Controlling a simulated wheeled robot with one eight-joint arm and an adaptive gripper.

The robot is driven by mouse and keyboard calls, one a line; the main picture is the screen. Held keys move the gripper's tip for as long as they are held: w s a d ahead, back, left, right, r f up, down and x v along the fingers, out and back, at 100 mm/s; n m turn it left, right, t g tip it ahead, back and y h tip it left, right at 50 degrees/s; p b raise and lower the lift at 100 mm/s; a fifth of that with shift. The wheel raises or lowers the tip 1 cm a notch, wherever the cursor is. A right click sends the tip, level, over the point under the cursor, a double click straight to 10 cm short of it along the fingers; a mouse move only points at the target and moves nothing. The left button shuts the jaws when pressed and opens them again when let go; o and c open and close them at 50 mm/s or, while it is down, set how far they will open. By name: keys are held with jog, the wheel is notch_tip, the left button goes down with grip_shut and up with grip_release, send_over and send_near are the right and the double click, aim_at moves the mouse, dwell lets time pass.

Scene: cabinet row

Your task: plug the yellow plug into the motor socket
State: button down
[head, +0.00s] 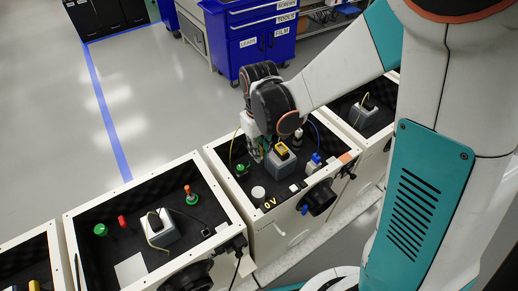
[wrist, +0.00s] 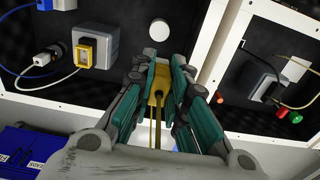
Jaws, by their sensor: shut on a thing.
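My gripper (wrist: 158,95) is shut on the yellow plug (wrist: 158,84), with its yellow cable running back between the fingers in the wrist view. In the head view my gripper (head: 257,153) is low over the left part of the middle cabinet box (head: 216,157). A grey block with a yellow-framed face (head: 281,152) stands to the right of the gripper; it also shows at upper left in the wrist view (wrist: 86,51). The plug is apart from this block. No label shows which part is the motor socket. The plug's tip is hard to make out.
A white round knob (head: 258,192) and a green part (head: 241,169) are near my gripper. A blue connector (head: 316,159) is right of the grey block. The box's white walls rise around its dark floor. Another open box (head: 150,182) stands to the left.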

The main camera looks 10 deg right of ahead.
jog(key=shift+r+p, duration=0.6)
jog(key=shift+r, duration=0.35)
